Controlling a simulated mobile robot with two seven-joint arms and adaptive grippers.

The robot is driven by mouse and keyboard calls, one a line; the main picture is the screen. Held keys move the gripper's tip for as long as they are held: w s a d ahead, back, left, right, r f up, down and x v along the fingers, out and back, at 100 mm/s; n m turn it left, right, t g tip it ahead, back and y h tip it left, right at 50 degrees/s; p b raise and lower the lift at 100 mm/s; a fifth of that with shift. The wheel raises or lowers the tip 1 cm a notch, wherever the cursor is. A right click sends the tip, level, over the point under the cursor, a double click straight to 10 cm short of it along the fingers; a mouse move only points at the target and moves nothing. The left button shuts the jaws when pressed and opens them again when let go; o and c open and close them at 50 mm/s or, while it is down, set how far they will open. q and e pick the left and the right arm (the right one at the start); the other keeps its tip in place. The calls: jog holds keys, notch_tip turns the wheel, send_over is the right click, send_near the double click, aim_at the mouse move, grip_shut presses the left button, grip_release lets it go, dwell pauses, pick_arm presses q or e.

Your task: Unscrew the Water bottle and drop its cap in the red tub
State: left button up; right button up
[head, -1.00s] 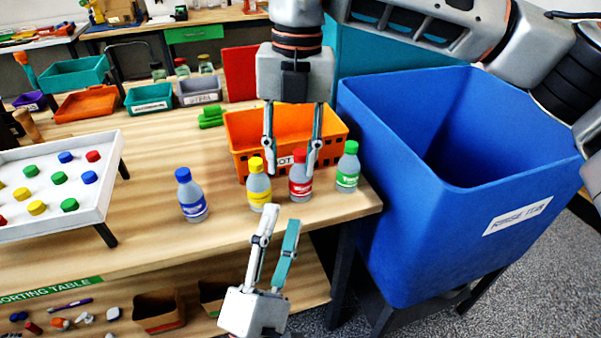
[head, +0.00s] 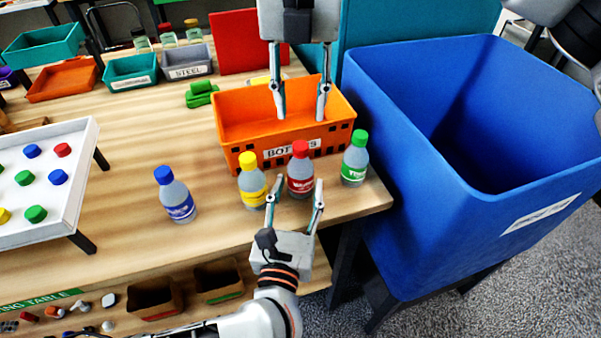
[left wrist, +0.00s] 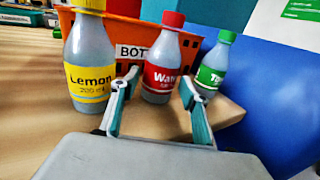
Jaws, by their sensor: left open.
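The Water bottle (head: 300,170) stands upright near the table's front edge, with a red cap (head: 300,149) on it. It also shows in the left wrist view (left wrist: 160,72), its red label partly readable. My left gripper (head: 295,184) is open just in front of its lower body, one finger to each side; contact cannot be told. My right gripper (head: 299,117) is open and empty, pointing down in front of or over the orange bin (head: 240,112), behind the bottle. A red upright surface (head: 246,42) stands at the back; I cannot tell if it is the red tub.
The Lemon bottle (head: 252,185) is close left and a green-capped bottle (head: 354,160) close right. A blue-capped bottle (head: 175,197) stands farther left. A white cap tray (head: 85,150) and a large blue bin (head: 420,190) flank the area.

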aim_at(298, 188)
pick_arm(q)
jog(key=shift+w+d, duration=0.15)
jog(key=shift+w, duration=0.75)
jog(key=shift+w+d, duration=0.1)
jog(key=shift+w, duration=0.75)
grip_shut()
pick_arm(e)
jog(key=m, duration=1.6)
jog(key=shift+m, duration=0.4)
jog(key=m, duration=0.5)
jog(key=shift+m, duration=0.3)
jog(key=shift+f, duration=4.05)
